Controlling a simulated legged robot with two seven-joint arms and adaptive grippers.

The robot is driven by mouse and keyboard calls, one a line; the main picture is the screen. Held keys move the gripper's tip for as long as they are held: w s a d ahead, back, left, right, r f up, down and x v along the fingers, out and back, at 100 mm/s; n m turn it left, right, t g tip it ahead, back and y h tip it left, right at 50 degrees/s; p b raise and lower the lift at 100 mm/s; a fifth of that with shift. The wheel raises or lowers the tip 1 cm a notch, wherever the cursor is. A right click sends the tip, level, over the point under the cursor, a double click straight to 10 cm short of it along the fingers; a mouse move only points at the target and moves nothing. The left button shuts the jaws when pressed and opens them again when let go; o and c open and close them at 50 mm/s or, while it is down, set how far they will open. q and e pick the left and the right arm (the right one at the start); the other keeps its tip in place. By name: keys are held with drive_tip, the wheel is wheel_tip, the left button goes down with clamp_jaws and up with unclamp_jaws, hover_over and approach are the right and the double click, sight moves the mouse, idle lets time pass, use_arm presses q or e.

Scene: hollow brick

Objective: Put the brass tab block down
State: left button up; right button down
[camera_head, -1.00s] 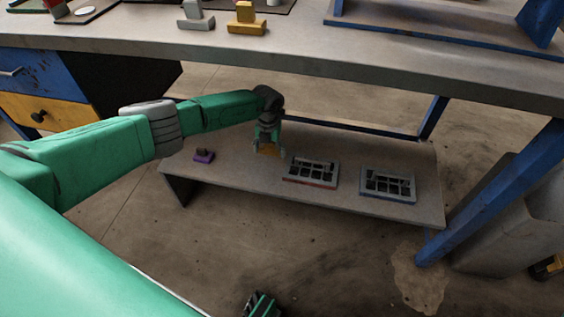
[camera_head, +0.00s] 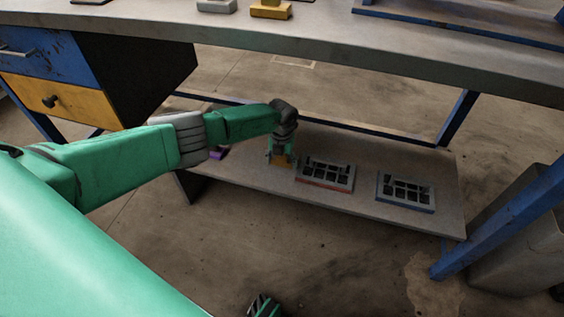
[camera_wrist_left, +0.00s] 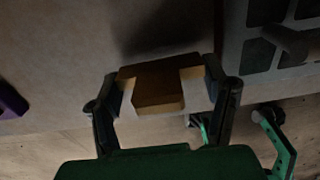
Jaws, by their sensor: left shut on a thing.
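The brass tab block (camera_head: 282,163) is between the fingers of my left gripper (camera_head: 281,155), over the lower shelf, just left of the red-edged grid tray. In the left wrist view the block (camera_wrist_left: 158,86) sits squarely between the two pads, and the gripper (camera_wrist_left: 165,95) is shut on it. I cannot tell whether its underside touches the shelf. A green and black part, perhaps my right gripper (camera_head: 264,306), shows at the bottom edge of the head view; its fingers are unclear.
The lower shelf (camera_head: 375,216) carries a red-edged grid tray (camera_head: 325,175) and a blue-edged one (camera_head: 406,191). A purple block (camera_head: 219,153) is partly hidden behind my left arm.

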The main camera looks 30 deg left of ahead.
use_arm(q)
drive_tip(key=shift+w+d+f, duration=0.1)
drive_tip(key=shift+d+f, duration=0.05)
drive_tip(key=shift+f, duration=0.1)
drive_tip(key=shift+r, duration=0.1)
drive_tip(key=o, duration=1.4)
drive_tip(key=shift+d, duration=0.1)
